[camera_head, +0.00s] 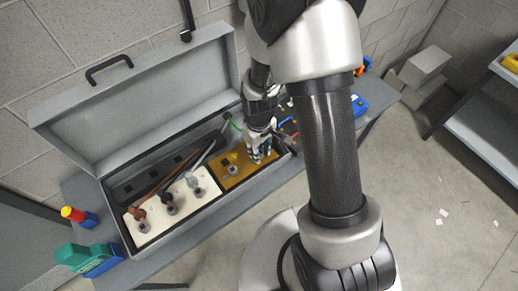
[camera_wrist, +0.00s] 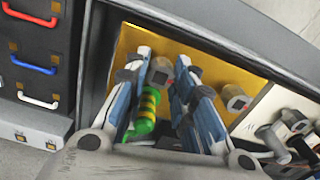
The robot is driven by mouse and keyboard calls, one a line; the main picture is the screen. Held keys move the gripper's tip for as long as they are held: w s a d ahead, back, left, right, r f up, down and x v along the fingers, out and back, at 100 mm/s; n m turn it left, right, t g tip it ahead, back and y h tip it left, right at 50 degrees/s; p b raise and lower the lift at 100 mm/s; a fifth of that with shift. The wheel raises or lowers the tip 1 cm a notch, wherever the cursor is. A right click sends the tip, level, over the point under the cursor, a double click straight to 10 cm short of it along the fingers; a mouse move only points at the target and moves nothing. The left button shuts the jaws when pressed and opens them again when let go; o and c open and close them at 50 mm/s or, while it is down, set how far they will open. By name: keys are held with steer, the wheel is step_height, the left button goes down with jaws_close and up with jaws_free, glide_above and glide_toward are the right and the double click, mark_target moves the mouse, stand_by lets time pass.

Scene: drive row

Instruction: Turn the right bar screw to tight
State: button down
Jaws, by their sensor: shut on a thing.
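The brass bar (camera_head: 237,163) sits in the right part of the open grey box (camera_head: 215,210). My gripper (camera_head: 260,152) points down over its right end. In the wrist view, my gripper (camera_wrist: 164,72) has its two fingers around the right bar screw (camera_wrist: 160,71), a grey head, and is shut on it. A green and yellow wire (camera_wrist: 149,104) runs between the fingers towards this screw. The left bar screw (camera_head: 232,170) stands free; it shows right of the fingers in the wrist view (camera_wrist: 235,97). My fingers hide the right screw in the head view.
Left of the bar is a white terminal block (camera_head: 160,221) with several screws and brown, black and grey wires. The raised lid (camera_head: 140,100) stands behind. A red, yellow and blue object (camera_head: 78,215) and a green and blue one (camera_head: 88,259) lie left on the bench.

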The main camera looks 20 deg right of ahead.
steer(key=shift+m, duration=0.5)
steer(key=m, duration=0.4)
steer(key=shift+m, duration=0.4)
steer(key=m, duration=0.5)
steer(key=shift+m+b, duration=0.3)
steer(key=shift+b, duration=0.1)
steer(key=c, duration=1.3)
jaws_free()
steer(key=shift+r, duration=4)
